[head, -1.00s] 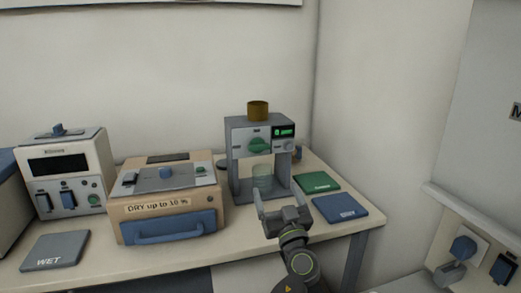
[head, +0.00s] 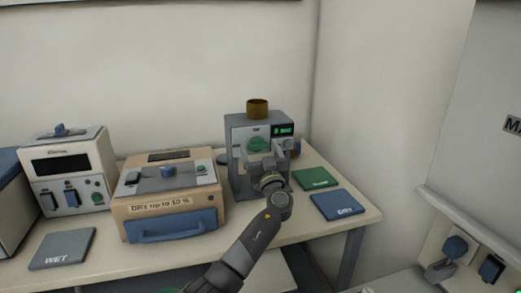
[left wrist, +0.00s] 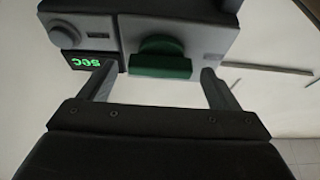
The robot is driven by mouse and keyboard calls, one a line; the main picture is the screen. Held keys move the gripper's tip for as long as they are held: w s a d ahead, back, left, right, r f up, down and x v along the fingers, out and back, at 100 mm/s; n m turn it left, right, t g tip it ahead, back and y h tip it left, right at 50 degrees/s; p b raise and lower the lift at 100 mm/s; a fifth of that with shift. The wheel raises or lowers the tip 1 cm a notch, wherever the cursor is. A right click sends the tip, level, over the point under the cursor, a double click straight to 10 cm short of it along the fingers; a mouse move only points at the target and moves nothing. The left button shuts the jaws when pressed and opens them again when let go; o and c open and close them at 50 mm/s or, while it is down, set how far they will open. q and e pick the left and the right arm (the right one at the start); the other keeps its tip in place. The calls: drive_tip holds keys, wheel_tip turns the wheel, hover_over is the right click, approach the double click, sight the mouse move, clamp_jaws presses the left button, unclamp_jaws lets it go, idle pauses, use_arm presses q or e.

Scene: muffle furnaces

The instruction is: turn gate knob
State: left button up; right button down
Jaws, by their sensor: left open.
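The green knob (head: 258,144) is on the front of the grey machine (head: 240,127), below its brown top cup. In the left wrist view the knob (left wrist: 160,58) appears upside down, between the two fingers and beyond them. My left gripper (head: 261,152) is open in front of the machine, with one finger on each side of the knob. In the left wrist view this gripper (left wrist: 158,70) has nothing between its fingertips that I can see it touching. A small display with green characters (head: 283,130) is beside the knob. My right gripper is out of view.
A green pad (head: 315,178) and a blue DRY pad (head: 338,206) lie right of the machine. A tan box with a blue handle (head: 170,226) stands to its left, then a white device (head: 68,163) and a grey WET pad (head: 62,247). The front table edge is clear.

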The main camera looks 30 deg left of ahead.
use_arm(q)
drive_tip(key=shift+c, duration=0.3)
drive_tip(key=c, duration=0.9)
